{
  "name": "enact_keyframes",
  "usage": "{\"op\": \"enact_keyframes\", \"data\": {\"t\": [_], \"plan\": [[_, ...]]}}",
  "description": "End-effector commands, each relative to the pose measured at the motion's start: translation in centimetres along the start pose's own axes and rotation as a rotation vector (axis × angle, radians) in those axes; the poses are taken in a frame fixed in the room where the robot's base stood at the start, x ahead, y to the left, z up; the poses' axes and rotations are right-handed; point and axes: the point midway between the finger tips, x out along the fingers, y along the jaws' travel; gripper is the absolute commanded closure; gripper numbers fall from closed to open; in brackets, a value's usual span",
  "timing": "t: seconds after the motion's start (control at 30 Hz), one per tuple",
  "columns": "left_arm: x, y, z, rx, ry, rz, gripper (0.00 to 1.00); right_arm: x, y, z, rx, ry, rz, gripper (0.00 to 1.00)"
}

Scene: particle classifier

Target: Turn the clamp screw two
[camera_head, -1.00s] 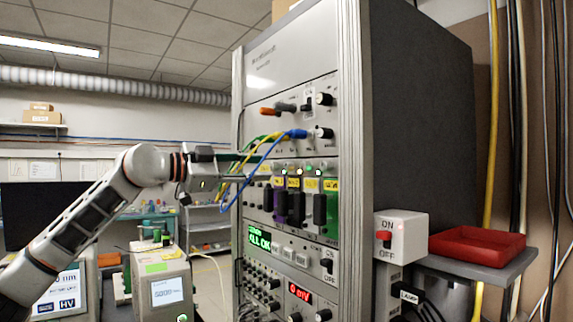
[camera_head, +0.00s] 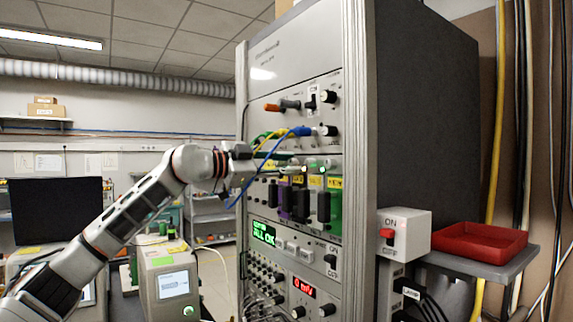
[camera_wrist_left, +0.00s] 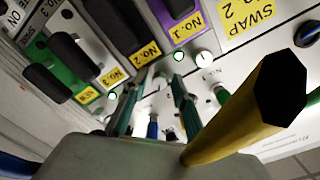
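The tall grey rack (camera_head: 358,190) carries a row of plug-in modules with yellow labels (camera_head: 298,181). In the left wrist view the labels No.1 (camera_wrist_left: 180,29), No.2 (camera_wrist_left: 145,55) and No.3 (camera_wrist_left: 111,76) show, with small silver screws and green lamps along the modules' edge. My left gripper (camera_head: 288,158) reaches in front of the panel just above these labels. In the wrist view its two teal fingers (camera_wrist_left: 154,88) stand apart near the No.2 label. A silver screw end (camera_wrist_left: 150,78) shows between them; whether they touch it is unclear. My right gripper is out of view.
Blue and yellow cables (camera_head: 268,158) hang close around my left gripper; a large yellow plug or cable (camera_wrist_left: 240,110) crosses the wrist view. A switch box (camera_head: 404,234) and a red tray (camera_head: 480,243) are on the right. The modules' black handles (camera_head: 301,206) stick out below.

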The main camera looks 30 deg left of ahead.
Motion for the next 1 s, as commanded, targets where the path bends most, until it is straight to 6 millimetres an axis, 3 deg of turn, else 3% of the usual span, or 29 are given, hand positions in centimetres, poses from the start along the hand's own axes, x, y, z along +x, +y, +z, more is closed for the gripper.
{"op": "enact_keyframes", "data": {"t": [0.03, 0.1, 0.53, 1.0], "plan": [[0.0, 0.0, 0.0, 0.000, 0.000, 0.000, 0.90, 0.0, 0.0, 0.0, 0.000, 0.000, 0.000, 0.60], [0.0, 0.0, 0.0, 0.000, 0.000, 0.000, 1.00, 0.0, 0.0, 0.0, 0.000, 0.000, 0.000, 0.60], [0.0, -0.1, -0.1, 0.058, 0.000, 0.001, 1.00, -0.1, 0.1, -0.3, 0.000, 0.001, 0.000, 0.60], [0.0, -0.1, -0.2, 0.430, -0.007, 0.010, 1.00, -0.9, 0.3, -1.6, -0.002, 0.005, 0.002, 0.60]]}}
